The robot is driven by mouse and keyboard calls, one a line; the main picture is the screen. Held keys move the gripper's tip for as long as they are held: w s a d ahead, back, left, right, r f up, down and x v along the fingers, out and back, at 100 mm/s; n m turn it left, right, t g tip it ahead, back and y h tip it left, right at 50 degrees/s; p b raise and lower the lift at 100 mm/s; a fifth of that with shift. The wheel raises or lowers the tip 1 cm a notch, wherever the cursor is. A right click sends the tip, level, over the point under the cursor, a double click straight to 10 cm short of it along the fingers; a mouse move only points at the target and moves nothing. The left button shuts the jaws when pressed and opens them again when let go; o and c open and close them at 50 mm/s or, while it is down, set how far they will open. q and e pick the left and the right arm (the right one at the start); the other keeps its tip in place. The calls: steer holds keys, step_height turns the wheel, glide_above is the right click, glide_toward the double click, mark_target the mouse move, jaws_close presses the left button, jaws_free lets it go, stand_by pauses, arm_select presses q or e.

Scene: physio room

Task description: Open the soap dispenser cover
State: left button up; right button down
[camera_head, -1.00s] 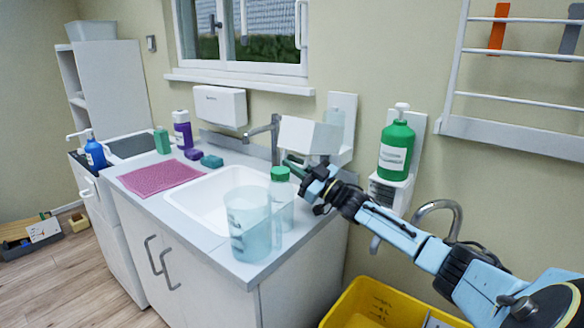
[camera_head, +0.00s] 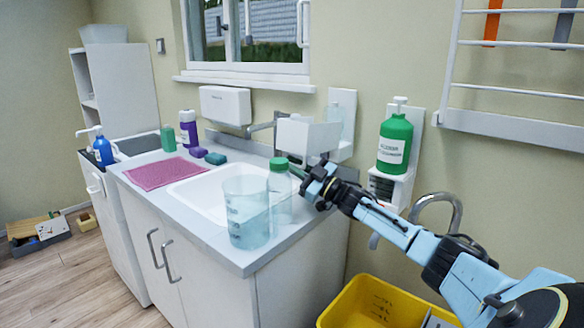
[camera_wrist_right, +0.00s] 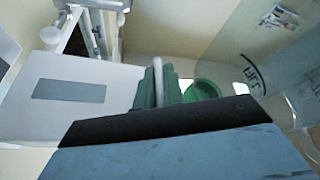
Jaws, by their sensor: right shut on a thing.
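The soap dispenser cover (camera_head: 307,138) is a white box-like shell. It stands tilted forward from its wall plate, with a clear bottle (camera_head: 335,118) showing behind it. In the right wrist view the cover is a white panel (camera_wrist_right: 110,80) with a grey rectangle. My right gripper (camera_head: 299,173) is just below the cover, near its lower edge. Its green fingers (camera_wrist_right: 158,84) are closed with a thin white piece between them, which looks like part of the cover; the exact contact is small in the picture. My left gripper is not in view.
A clear jug (camera_head: 247,215) and a green-capped bottle (camera_head: 281,195) stand on the counter close below my right gripper. A green pump bottle (camera_head: 395,142) hangs on the wall to the right. A tap (camera_head: 262,130) is left of the cover. A yellow bin (camera_head: 375,305) stands below.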

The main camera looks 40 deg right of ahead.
steer(key=c, duration=1.5)
jaws_free()
steer(key=shift+a, duration=0.1)
